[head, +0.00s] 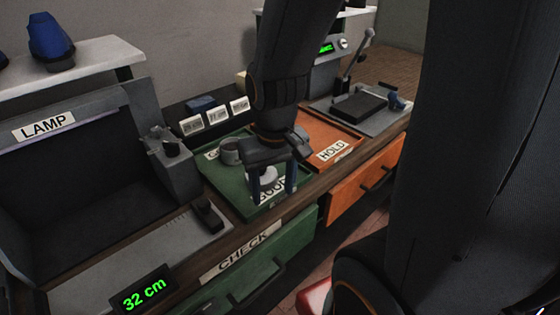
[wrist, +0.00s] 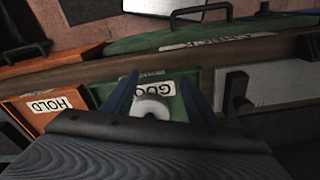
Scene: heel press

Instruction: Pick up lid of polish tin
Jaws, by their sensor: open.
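A pale round piece (head: 268,173), which looks like the lid of the polish tin, shows between the fingers of my gripper (head: 272,196) over the green tray marked GOOD (head: 229,183). The wrist view also shows this round pale piece (wrist: 150,107) between the two blue fingers of my gripper (wrist: 158,76), with gaps on both sides. My gripper is open and points down. A grey round tin (head: 230,152) stands in the green tray behind and left of my gripper. My wrist hides part of the tray, and I cannot tell whether the piece rests on something.
An orange tray marked HOLD (head: 318,138) lies right of the green tray. A grey lever press (head: 360,103) stands beyond it. A dark lamp booth (head: 70,165) and a small black block (head: 207,214) are at the left. Several label cards (head: 215,116) stand behind the green tray.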

